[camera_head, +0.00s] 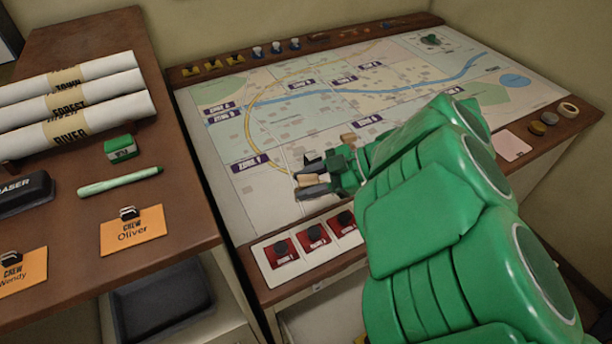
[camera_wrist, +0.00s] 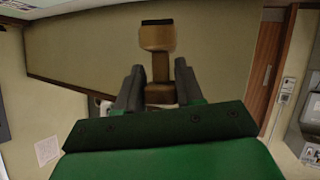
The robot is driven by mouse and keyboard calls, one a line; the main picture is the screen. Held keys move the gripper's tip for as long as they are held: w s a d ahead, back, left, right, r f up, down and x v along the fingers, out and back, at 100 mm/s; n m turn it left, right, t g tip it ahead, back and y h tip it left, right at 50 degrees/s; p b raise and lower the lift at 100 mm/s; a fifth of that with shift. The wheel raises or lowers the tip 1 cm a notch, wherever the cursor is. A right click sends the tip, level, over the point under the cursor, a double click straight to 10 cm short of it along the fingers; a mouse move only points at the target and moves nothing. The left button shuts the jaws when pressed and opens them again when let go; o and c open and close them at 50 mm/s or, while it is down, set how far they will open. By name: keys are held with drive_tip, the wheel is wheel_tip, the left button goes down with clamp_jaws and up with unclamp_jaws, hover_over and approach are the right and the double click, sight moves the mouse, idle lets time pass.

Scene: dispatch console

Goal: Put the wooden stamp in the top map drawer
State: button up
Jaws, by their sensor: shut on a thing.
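The wooden stamp (camera_wrist: 158,68) is held between the two fingers of my gripper (camera_wrist: 158,88). In the wrist view its thick brown end with a dark tip points away from the gripper. In the head view my gripper (camera_head: 313,178) is over the lower left part of the map, with light wood of the stamp (camera_head: 309,181) showing between the dark fingers. My green arm comes in from the lower right. I cannot clearly make out the top map drawer; a pale front (camera_head: 325,312) under the map table is partly hidden by my arm.
The map table (camera_head: 225,190) has a panel of red switches (camera_head: 283,252) at its front edge. On the left desk (camera_head: 80,215) lie rolled maps (camera_head: 105,105), a green box (camera_head: 121,148), a green marker (camera_head: 120,181) and orange crew cards (camera_head: 132,230). A dark tray (camera_head: 160,300) sits below.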

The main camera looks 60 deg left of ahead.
drive_tip(key=shift+s+d+r, duration=0.15)
drive_tip(key=shift+d+r, duration=0.1)
drive_tip(key=shift+d, duration=0.3)
drive_tip(key=shift+s+d+r, duration=0.2)
drive_tip(key=shift+d+r, duration=0.1)
drive_tip(key=shift+d, duration=0.3)
drive_tip(key=shift+s+d+r, duration=0.15)
drive_tip(key=shift+d+r, duration=0.1)
drive_tip(key=shift+d, duration=0.3)
